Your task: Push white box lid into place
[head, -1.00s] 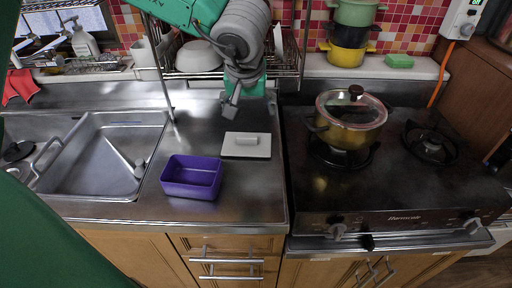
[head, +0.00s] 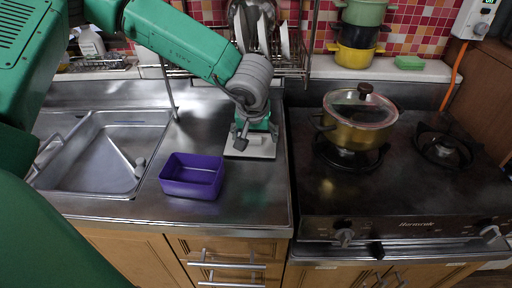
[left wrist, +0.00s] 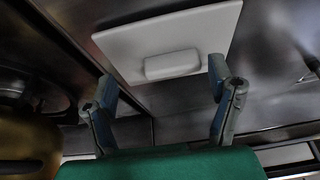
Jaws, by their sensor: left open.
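The white lid (head: 262,151) lies flat on the steel counter, behind and right of the purple box. In the left wrist view the lid (left wrist: 205,27) shows its raised bar handle (left wrist: 172,65) ahead of my fingers. The purple box (head: 192,188) is open and empty on the counter. My left gripper (head: 243,142) is over the lid, its fingers partly covering it in the head view. In the left wrist view my left gripper (left wrist: 160,90) is open, its fingers apart with nothing between them. My right gripper is not in view.
A sink (head: 105,150) lies left of the box. A stove with a lidded gold pot (head: 358,125) stands to the right. A dish rack (head: 292,62) and stacked pots (head: 357,55) are at the back. The counter in front of the lid is clear.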

